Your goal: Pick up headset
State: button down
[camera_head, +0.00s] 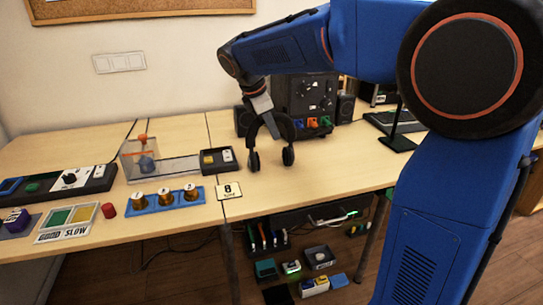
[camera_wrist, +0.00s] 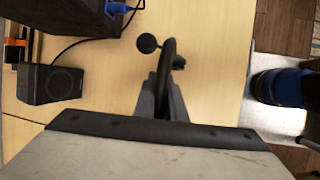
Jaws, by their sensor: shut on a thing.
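The headset (camera_head: 250,140) is black, with a curved headband and two round ear pads hanging down. It hangs upright from my gripper (camera_head: 263,106), over the middle of the table. In the wrist view the headset's band (camera_wrist: 168,70) runs between the two grey fingers of my gripper (camera_wrist: 162,95), which are shut on it. One ear pad shows to the left of the band, the other is partly hidden behind it. The ear pads look close to the tabletop; I cannot tell whether they touch it.
A black box with dials (camera_head: 306,94) and speakers (camera_head: 345,108) stand behind the headset. A white card marked 8 (camera_head: 229,190), a small black tray (camera_head: 218,160) and a blue block with several copper spools (camera_head: 164,200) lie to the left. The table's front edge is close by.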

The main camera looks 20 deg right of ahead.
jog(key=shift+r, duration=0.1)
notch_tip(320, 180, up, 10)
jog(key=shift+f, duration=0.1)
dwell(0.6)
jog(key=shift+d, duration=0.1)
dwell(0.4)
